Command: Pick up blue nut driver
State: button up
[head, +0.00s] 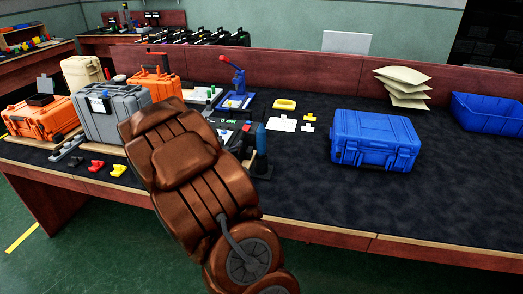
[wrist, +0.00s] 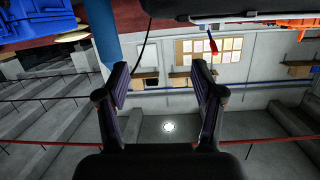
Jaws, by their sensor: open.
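I cannot make out a nut driver for certain. An upright blue cylinder (head: 261,139) stands near the front of the table, just right of my arm in the head view. A blue cylinder (wrist: 104,34) also shows in the wrist view, upside down, behind the left finger; I cannot tell whether it is the nut driver. My gripper (wrist: 163,86) is open, with nothing between its fingers.
A blue case (head: 375,141) stands right of the arm, with a blue bin (head: 489,114) farther right. A grey case (head: 111,112) and an orange case (head: 42,117) stand left. A blue press (head: 237,88) stands behind. The table's front right is clear.

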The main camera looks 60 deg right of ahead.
aim_at(259, 133)
jog(key=s+d+g+h, duration=0.1)
jog(key=s+d, duration=0.1)
jog(key=s+d+m+g+h, duration=0.1)
jog(key=s, duration=0.1)
jog(key=s+d+g+h, duration=0.1)
jog(key=s+d, duration=0.1)
jog(key=shift+d+r+m, duration=0.25)
jog(key=shift+d+m, duration=0.1)
jog(key=shift+m, duration=0.05)
jog(key=shift+w+d, duration=0.1)
jog(key=shift+d, duration=0.55)
jog(key=shift+w+d+f+p, duration=0.1)
jog(key=shift+w+d+p, duration=0.1)
jog(key=shift+d, duration=0.45)
jog(key=shift+w+d+f+p, duration=0.15)
jog(key=shift+d+p, duration=0.1)
jog(key=shift+d, duration=0.45)
jog(key=shift+w+d+r+p, duration=0.1)
jog(key=shift+w+d+p, duration=0.1)
jog(key=shift+d, duration=0.45)
jog(key=shift+d+f, duration=0.2)
jog(key=shift+d, duration=0.8)
jog(key=shift+c, duration=0.3)
grip_shut()
jog(key=shift+w, duration=0.1)
